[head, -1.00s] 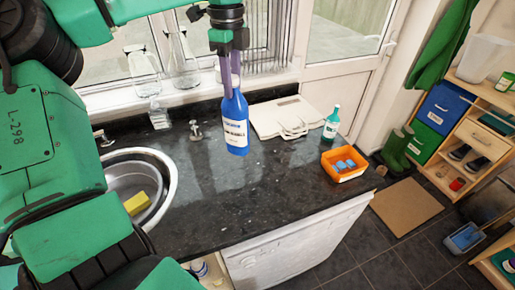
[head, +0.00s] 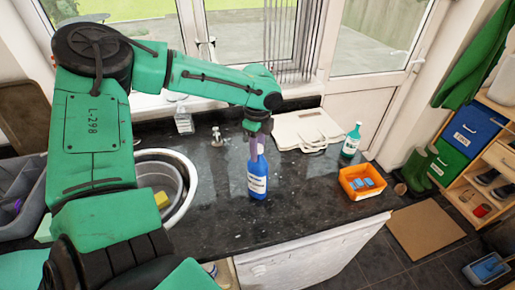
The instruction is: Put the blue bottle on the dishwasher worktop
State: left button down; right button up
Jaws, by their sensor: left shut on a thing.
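The blue bottle (head: 257,177) with a white label is upright over the dark granite worktop (head: 300,212), above the white dishwasher (head: 310,262). Its base looks at or very near the surface; I cannot tell whether it touches. My left gripper (head: 257,146) points down and is shut on the bottle's neck. My right gripper is not in view.
An orange tray (head: 362,182) with blue items and a teal bottle (head: 351,140) stand to the right. White boards (head: 305,130) lie behind. A round sink (head: 170,185) with a yellow sponge (head: 161,199) is at left. The worktop around the bottle is clear.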

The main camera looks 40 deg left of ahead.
pick_arm(q)
jog(key=c, duration=0.6)
grip_release()
jog(key=shift+o, duration=0.2)
jog(key=shift+s+d, duration=0.1)
notch_tip(320, 180, up, 12)
jog(key=b, duration=0.3)
jog(key=shift+r, duration=0.1)
